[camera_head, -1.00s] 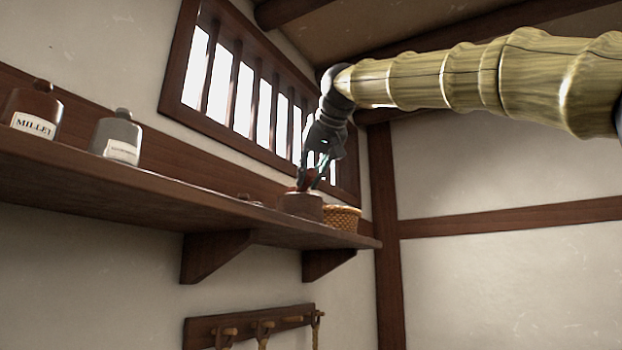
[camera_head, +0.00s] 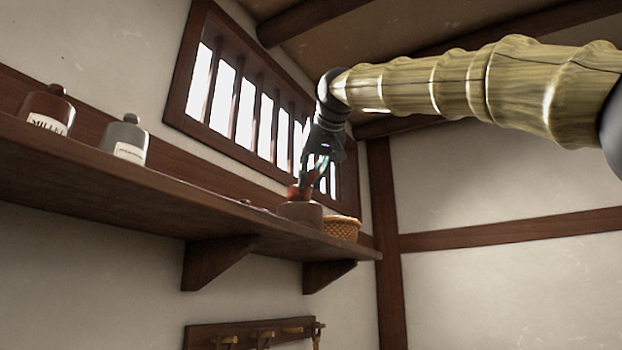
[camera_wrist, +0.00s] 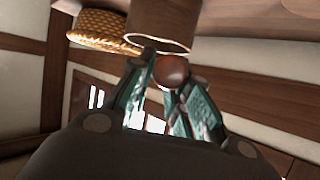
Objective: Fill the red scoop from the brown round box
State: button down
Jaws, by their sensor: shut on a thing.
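The brown round box (camera_head: 301,213) stands on the wall shelf near its far right end. The red scoop (camera_head: 297,192) shows just above the box's rim; its lower part may be hidden by the rim. My gripper (camera_head: 316,180) reaches down from above and is shut on the scoop. In the wrist view, my gripper's teal fingers (camera_wrist: 160,75) close around the rounded red-brown scoop (camera_wrist: 172,70), right by the rim of the box (camera_wrist: 160,22). The inside of the box and the scoop's contents are hidden.
A woven basket (camera_head: 342,229) stands close to the right of the box. A brown jar labelled MILLET (camera_head: 45,107) and a grey labelled jar (camera_head: 121,139) stand at the left of the shelf (camera_head: 150,205). A barred window (camera_head: 250,100) is close behind my gripper.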

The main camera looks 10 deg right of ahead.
jog(key=shift+r+t+p, duration=0.3)
jog(key=shift+r+p, duration=0.35)
jog(key=shift+r, duration=1.05)
